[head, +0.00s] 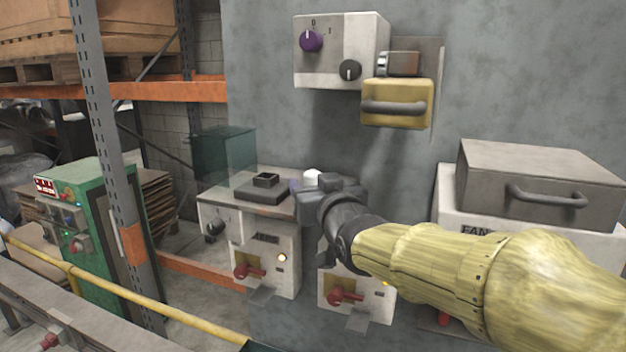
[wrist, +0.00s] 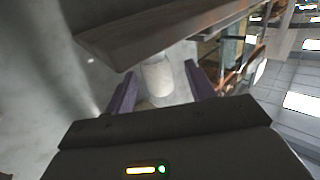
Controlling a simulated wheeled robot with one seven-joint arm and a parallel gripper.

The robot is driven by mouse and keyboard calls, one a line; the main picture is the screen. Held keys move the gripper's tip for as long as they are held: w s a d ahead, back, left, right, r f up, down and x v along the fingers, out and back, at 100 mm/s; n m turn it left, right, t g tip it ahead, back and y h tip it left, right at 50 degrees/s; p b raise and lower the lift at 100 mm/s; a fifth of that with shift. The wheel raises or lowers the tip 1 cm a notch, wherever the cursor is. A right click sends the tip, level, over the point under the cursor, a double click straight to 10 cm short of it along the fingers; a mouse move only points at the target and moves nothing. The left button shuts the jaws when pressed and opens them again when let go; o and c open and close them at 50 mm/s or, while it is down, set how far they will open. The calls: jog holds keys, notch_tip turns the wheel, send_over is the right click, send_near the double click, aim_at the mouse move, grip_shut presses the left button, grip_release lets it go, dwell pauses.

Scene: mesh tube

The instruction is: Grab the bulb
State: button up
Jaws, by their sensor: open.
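The bulb (head: 312,178) shows as a small white rounded shape just behind my gripper in the head view. In the wrist view the white bulb (wrist: 158,76) stands out from a dark edge, between and beyond the two purple fingers. My gripper (wrist: 162,92) is open, with a finger on each side of the bulb's line and a gap to each. In the head view my gripper (head: 297,186) is at the right end of the bench top, and its body hides most of the fingers and the lower part of the bulb.
A grey bench top (head: 225,190) with a dark square socket block (head: 264,187) and a glass box (head: 224,156) lies left of my gripper. A lidded grey box (head: 540,178) stands at right.

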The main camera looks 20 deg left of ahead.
aim_at(309, 178)
jog(key=shift+p+x, duration=1.05)
jog(key=shift+x, duration=0.85)
jog(key=shift+d, duration=0.1)
jog(key=c, duration=1)
